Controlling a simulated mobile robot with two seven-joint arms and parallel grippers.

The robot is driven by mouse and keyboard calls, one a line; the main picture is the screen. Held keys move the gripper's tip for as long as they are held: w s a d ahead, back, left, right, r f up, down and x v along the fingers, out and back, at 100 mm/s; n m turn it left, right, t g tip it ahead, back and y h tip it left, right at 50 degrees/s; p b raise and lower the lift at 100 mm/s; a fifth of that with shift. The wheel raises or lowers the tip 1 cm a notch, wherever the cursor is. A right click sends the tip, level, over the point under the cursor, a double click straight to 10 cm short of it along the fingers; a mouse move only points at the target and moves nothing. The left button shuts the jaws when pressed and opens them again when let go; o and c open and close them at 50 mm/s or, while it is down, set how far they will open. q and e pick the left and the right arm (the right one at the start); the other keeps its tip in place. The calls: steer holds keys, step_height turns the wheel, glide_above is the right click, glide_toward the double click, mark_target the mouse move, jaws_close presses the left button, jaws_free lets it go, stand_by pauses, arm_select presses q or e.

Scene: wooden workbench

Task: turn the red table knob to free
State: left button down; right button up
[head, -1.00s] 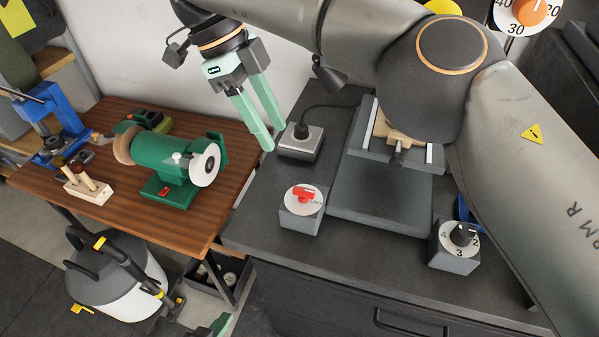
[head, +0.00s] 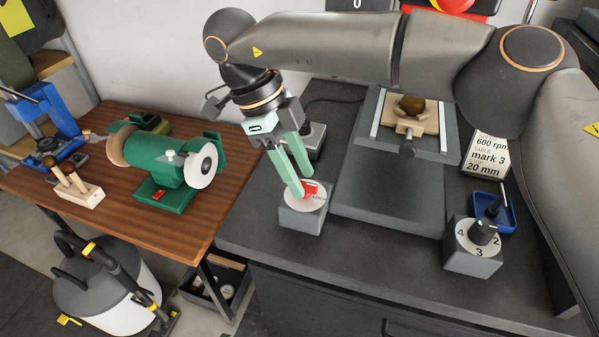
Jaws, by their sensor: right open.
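The red table knob (head: 311,189) sits on a round white dial on top of a grey box (head: 301,219) at the front left of the dark bench. The dial's lettering is too small to read and partly covered. My right gripper (head: 303,184), with pale green fingers, comes down from above and is open, its fingertips at the knob. The fingers hide part of the knob, and I cannot tell whether they touch it. My left gripper is not in view.
A grey box with a black knob (head: 483,232) and numbered dial stands at the right, near a blue tray (head: 507,217) and a sign card (head: 487,157). A grey machine table (head: 390,200) lies between. A green grinder (head: 160,165) stands on the wooden bench at left.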

steer(key=shift+d+f, duration=0.1)
steer(key=shift+f, duration=0.15)
jaws_close()
stand_by(0.5)
